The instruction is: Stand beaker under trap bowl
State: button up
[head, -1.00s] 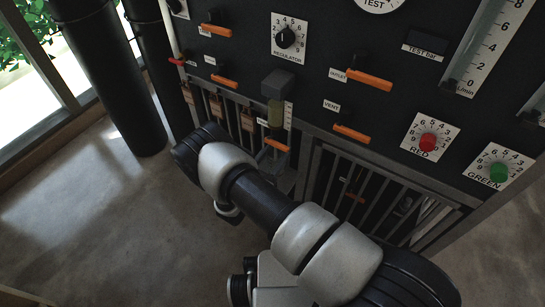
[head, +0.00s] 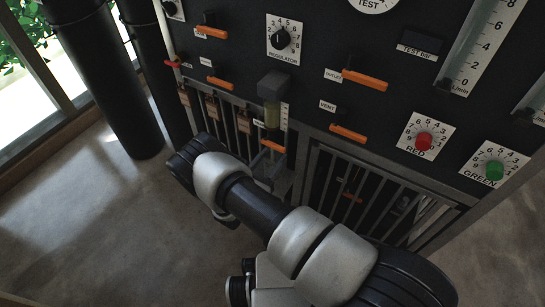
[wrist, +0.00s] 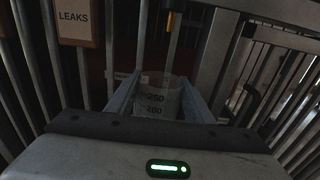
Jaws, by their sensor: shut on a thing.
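The trap bowl (head: 272,115) is a yellowish clear bowl under a grey block on the dark panel, with an orange lever (head: 273,146) just below it. In the wrist view, a clear beaker (wrist: 160,98) with 250 and 200 marks stands between the fingers of my gripper (wrist: 158,100), which is shut on it. The beaker looks roughly upright, in front of barred grilles. I cannot tell whether the beaker's base touches anything.
Metal bars (head: 360,200) line the panel's lower part. Hanging tags (head: 213,107) are left of the trap, and a LEAKS plate (wrist: 75,22) shows in the wrist view. Orange levers (head: 365,80) stick out of the panel. Black columns (head: 105,80) stand left; the floor (head: 90,220) there is clear.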

jog(key=shift+f, duration=0.1)
jog(key=o, duration=1.1)
jog(key=shift+v, duration=4.55)
jog(key=p+v, duration=0.1)
jog(key=v, duration=1.6)
jog(key=shift+s+a+f+p, duration=0.1)
jog(key=shift+s+p, duration=0.1)
jog(key=shift+p, duration=0.15)
